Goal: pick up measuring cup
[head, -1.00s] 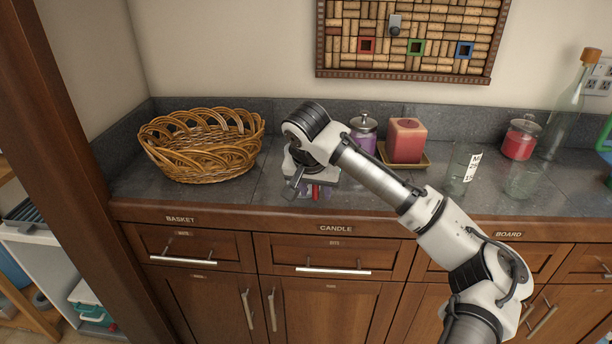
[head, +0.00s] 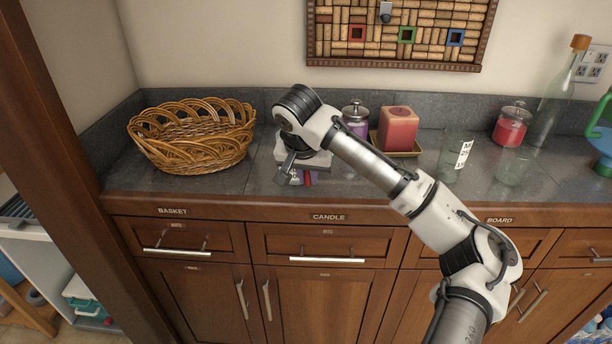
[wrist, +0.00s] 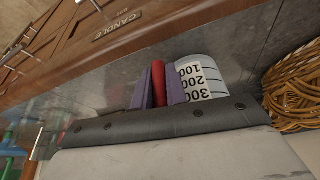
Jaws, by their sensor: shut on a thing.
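The measuring cup (wrist: 196,68) shows in the wrist view, with a clear body, a white scale marked 100, 200, 300 and a red handle. My gripper (wrist: 159,86) is shut on the red handle, with a purple finger pad on each side of it. In the head view my gripper (head: 306,179) is over the counter, right of the basket. A bit of red shows between the fingers there, and my wrist hides most of the cup. I cannot tell whether the cup touches the counter.
A wicker basket (head: 190,140) stands left on the counter (head: 240,183). Behind my arm are a purple jar (head: 356,120) and a red candle (head: 398,128) on a tray. To the right stand a marked glass (head: 452,160), a clear glass (head: 514,166), a red jar (head: 511,126) and a bottle (head: 556,105).

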